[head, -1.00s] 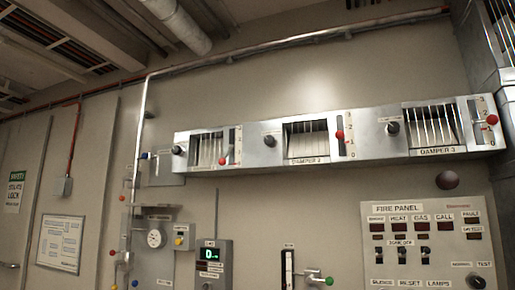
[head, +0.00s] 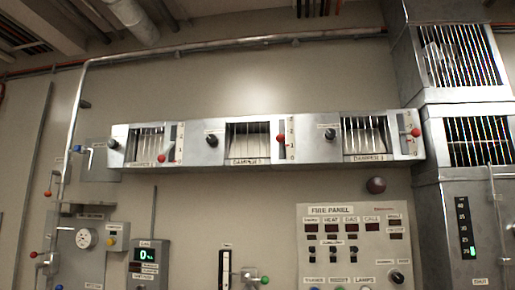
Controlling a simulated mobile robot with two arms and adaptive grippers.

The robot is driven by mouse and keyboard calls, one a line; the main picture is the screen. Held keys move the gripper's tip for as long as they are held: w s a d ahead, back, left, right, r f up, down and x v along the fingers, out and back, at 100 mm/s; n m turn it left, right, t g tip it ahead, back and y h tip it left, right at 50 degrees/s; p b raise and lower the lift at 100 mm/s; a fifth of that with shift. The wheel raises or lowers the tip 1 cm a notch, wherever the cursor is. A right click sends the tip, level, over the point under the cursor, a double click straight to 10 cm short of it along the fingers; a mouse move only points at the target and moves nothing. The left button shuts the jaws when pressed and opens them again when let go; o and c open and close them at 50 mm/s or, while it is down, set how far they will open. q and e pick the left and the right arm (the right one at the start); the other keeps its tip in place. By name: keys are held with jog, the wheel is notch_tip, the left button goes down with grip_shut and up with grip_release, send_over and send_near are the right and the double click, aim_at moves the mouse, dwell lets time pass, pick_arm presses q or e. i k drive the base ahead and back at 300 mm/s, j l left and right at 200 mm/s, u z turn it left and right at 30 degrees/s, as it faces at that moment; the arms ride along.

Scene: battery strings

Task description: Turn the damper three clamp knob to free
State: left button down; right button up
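The damper three unit (head: 362,158) is the rightmost of three damper sections in the long metal housing high on the wall. Its clamp knob (head: 330,134) is a small black knob left of its louvre, under a small label too blurred to read. The red-tipped lever (head: 416,132) of damper three sits in the upper part of its numbered slot at the right end. Neither of my grippers shows in the head view, and nothing touches the knob.
Damper one (head: 146,144) and damper two (head: 248,142) have similar black knobs and red levers. Below are a fire panel (head: 350,245), a dark red dome (head: 376,185), a digital display box (head: 147,262) and a gauge (head: 86,238). A metal duct (head: 432,215) stands at the right.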

aim_at(330, 134)
jog(key=i+j+z, duration=0.25)
jog(key=i, duration=0.2)
jog(key=i+j+z, duration=0.25)
jog(key=i+j, duration=0.2)
